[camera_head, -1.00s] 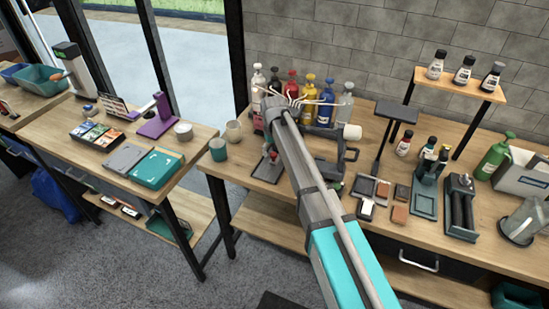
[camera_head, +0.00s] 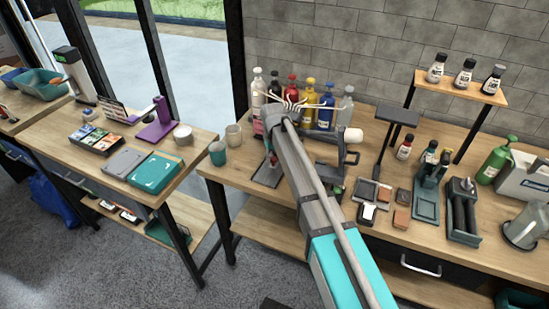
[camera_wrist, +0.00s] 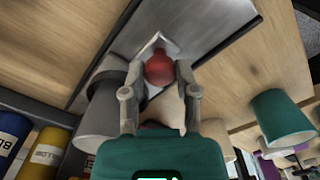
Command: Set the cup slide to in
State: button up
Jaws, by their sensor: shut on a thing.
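A red ball-shaped knob (camera_wrist: 160,69) stands in front of a grey metal plate (camera_wrist: 135,30) in the wrist view. My gripper (camera_wrist: 161,76) is shut on the knob, one finger on each side of it. A pale rounded part (camera_wrist: 168,108) shows behind the fingers. In the head view a small red piece (camera_head: 273,160) shows over a dark flat tray (camera_head: 265,175), beside my arm. My arm hides the rest of the mechanism there, so I cannot tell the slide's position.
A grey cylinder (camera_wrist: 98,118) is close to the left finger. A teal cup (camera_head: 217,153) and a beige cup (camera_head: 233,136) stand left of the tray. Several coloured bottles (camera_head: 309,100) stand behind my arm. A black bracket device (camera_head: 347,152) is to its right.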

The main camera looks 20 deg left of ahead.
grip_shut()
jog(key=shift+w+d, duration=0.15)
jog(key=shift+w, duration=1.65)
jog(key=o, duration=0.9)
grip_release()
